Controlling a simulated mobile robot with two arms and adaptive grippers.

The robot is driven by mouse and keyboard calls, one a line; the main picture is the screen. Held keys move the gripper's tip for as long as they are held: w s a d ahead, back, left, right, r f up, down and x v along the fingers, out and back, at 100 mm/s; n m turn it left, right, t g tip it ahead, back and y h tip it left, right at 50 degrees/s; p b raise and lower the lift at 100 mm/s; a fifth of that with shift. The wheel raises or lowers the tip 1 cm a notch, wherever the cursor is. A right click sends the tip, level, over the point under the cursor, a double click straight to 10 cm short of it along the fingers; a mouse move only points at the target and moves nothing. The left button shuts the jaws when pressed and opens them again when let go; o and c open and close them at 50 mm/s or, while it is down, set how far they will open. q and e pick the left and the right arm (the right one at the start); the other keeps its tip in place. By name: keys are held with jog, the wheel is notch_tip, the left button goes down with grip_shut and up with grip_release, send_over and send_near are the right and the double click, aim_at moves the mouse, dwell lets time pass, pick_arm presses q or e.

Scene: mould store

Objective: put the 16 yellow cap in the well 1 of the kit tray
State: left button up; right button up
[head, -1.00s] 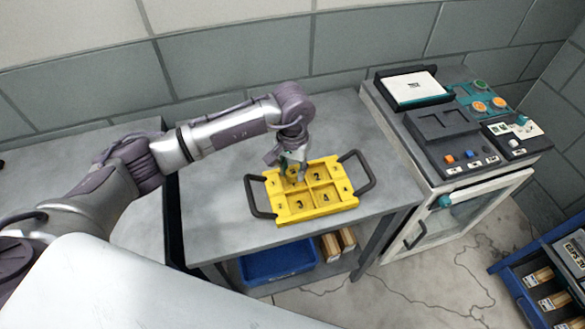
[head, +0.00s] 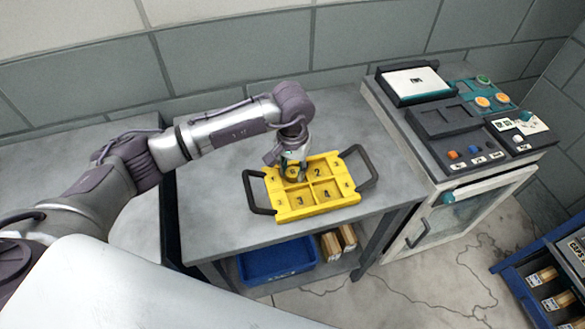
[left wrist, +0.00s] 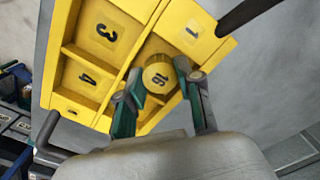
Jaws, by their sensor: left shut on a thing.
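The yellow kit tray (head: 325,208) lies on the grey table with its black handles at left and right. Its wells 2, 3 and 4 look empty. My left gripper (head: 293,172) points down over the tray's upper-left well, well 1, and covers most of it. In the left wrist view, its two green-and-grey fingers are shut on the round yellow cap (left wrist: 158,75) marked 16. The cap is at well 1; whether it touches the well's floor I cannot tell. My right gripper is not in view.
A grey cabinet (head: 455,190) with a control panel, coloured buttons and a screen stands right of the table. A blue bin (head: 277,262) and wooden blocks (head: 338,242) sit on the shelf below. The tabletop around the tray is clear.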

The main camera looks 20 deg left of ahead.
pick_arm(q)
jog(key=o, duration=0.9)
notch_tip(320, 180, up, 12)
